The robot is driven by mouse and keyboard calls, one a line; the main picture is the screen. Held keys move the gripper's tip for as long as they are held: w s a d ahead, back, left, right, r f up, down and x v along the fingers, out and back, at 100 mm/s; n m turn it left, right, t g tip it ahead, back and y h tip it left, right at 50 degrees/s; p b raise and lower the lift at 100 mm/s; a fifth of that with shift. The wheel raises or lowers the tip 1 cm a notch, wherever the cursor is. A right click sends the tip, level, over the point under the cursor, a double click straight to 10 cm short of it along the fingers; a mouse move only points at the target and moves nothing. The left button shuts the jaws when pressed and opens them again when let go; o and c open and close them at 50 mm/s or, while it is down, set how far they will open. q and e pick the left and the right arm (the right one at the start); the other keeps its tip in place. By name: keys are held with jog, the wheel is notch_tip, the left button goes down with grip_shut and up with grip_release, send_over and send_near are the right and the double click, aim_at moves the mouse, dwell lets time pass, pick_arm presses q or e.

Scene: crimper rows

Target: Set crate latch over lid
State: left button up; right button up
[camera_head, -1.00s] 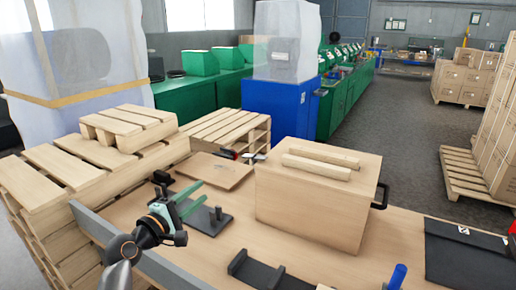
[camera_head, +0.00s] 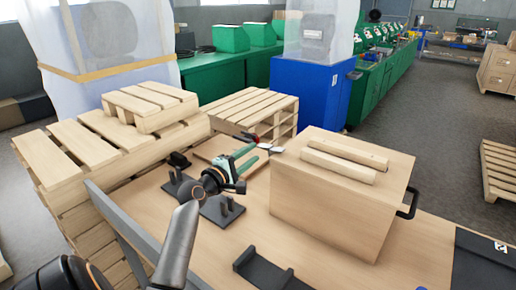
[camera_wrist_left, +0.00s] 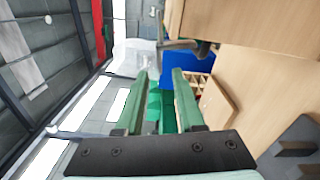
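The wooden crate (camera_head: 330,205) stands on the workbench, with two pale slats across its lid (camera_head: 355,150). The latch (camera_head: 272,148), a pale metal piece beside a dark, red-tipped part, sticks out at the crate's far left side. In the left wrist view, a grey latch arm (camera_wrist_left: 178,45) lies just beyond my fingertips, beside the crate wall (camera_wrist_left: 250,22). My left gripper (camera_head: 252,155) has green fingers pointed at the latch. In the wrist view the gripper (camera_wrist_left: 159,78) is open, with nothing between its fingers. Any contact with the latch is unclear. My right gripper is out of view.
A dark pegged fixture (camera_head: 222,208) lies under my left wrist, and a black bracket (camera_head: 262,268) lies near the front. A thin wooden board (camera_head: 205,148) lies behind the gripper. Pallets (camera_head: 70,160) stand left of the bench. A black handle (camera_head: 408,204) projects from the crate's right side.

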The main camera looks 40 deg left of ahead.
pick_arm(q)
jog(key=shift+w+a, duration=0.2)
jog(key=shift+w, duration=1.65)
jog(key=shift+c, duration=0.2)
grip_shut()
